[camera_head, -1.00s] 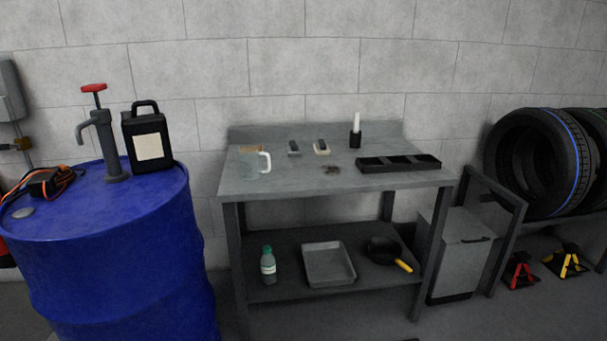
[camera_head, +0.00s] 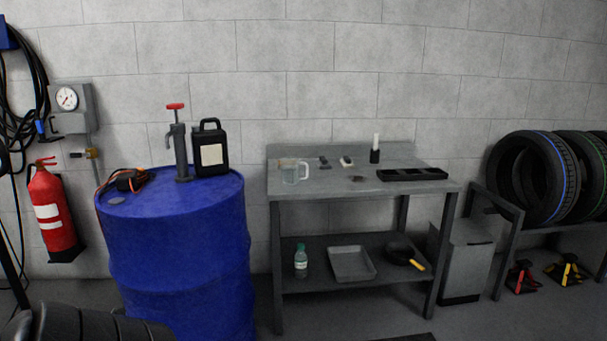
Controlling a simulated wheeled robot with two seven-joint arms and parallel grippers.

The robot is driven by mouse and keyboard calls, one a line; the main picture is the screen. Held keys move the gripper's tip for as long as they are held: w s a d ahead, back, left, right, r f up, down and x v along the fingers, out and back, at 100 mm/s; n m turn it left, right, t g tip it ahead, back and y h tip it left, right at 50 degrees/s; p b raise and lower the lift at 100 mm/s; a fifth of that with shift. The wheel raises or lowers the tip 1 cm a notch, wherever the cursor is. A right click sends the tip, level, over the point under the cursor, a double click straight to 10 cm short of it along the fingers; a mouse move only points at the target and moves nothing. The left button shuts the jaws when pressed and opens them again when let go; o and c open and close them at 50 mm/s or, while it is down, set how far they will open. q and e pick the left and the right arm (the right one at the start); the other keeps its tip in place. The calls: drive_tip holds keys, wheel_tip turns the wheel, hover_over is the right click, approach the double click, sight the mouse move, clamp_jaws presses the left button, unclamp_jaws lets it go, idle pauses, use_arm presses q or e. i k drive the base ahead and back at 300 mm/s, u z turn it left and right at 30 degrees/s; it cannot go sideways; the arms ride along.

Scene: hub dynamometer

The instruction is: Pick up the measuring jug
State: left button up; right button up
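The measuring jug (camera_head: 290,173) is a clear jug with a white handle on its right side. It stands upright on the left part of the grey workbench top (camera_head: 330,184). A brownish flat item shows behind its rim; I cannot tell what it is. Neither of my grippers is in the head view.
A blue drum (camera_head: 175,250) with a hand pump (camera_head: 181,150) and black canister (camera_head: 211,150) stands left of the bench. A black divided tray (camera_head: 412,174) lies on the bench's right. A grey bin (camera_head: 466,262) stands right. Floor before the bench shows a dark mat edge.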

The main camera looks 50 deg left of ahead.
sight(290, 166)
drive_tip(key=u, duration=0.65)
drive_tip(key=i, duration=2.5)
drive_tip(key=u, duration=1)
